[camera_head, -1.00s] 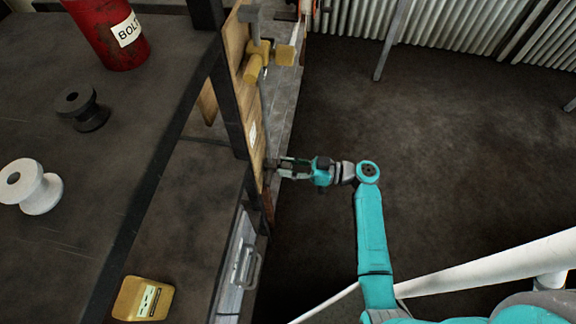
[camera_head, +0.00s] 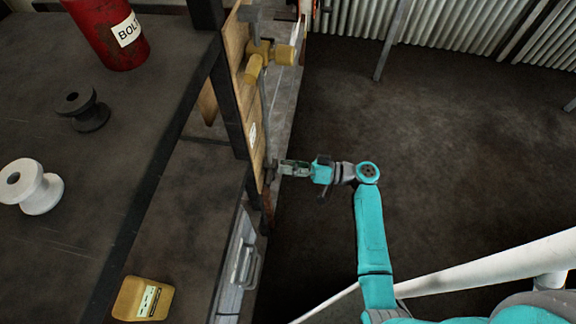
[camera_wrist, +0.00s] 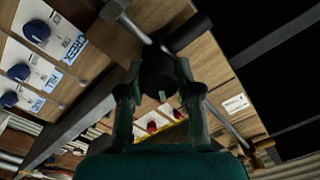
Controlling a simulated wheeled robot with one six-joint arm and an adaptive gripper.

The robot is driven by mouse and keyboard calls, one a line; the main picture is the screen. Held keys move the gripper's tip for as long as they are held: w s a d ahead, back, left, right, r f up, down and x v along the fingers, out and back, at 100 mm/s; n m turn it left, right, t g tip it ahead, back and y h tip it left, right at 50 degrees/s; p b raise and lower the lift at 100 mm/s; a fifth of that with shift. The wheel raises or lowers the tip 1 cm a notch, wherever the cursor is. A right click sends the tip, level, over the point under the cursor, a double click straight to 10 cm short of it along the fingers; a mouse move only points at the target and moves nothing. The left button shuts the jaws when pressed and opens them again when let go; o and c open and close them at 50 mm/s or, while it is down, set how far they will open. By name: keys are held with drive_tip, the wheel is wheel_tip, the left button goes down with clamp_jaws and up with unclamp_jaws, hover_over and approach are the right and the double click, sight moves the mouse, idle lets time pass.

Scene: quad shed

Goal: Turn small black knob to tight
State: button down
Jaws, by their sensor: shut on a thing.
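The black knob (camera_wrist: 160,72) is in the upper middle of the wrist view, on a wooden board (camera_wrist: 205,65). My gripper (camera_wrist: 160,92) has one finger on each side of it and is shut on it. In the head view my gripper (camera_head: 281,168) reaches left to the board's edge, and the knob is too small and hidden to make out there. A small light mark shows on the knob's near face. I cannot tell how far it is turned.
Blue knobs (camera_wrist: 37,31) on white labelled plates are at left in the wrist view, and metal rods pass close to the fingers. In the head view a yellow valve (camera_head: 268,54) is above my gripper, and a drawer handle (camera_head: 248,267) is below. Open floor is right.

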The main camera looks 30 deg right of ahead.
drive_tip(key=m, duration=0.6)
drive_tip(key=shift+m, duration=0.3)
drive_tip(key=m, duration=0.5)
drive_tip(key=shift+m+t, duration=0.3)
drive_tip(key=shift+t, duration=0.1)
drive_tip(key=c, duration=0.8)
unclamp_jaws()
drive_tip(key=shift+f, duration=0.1)
drive_tip(key=shift+o, duration=0.2)
drive_tip(key=shift+d, duration=0.1)
drive_tip(key=v, duration=1.2)
drive_tip(key=shift+r, duration=0.2)
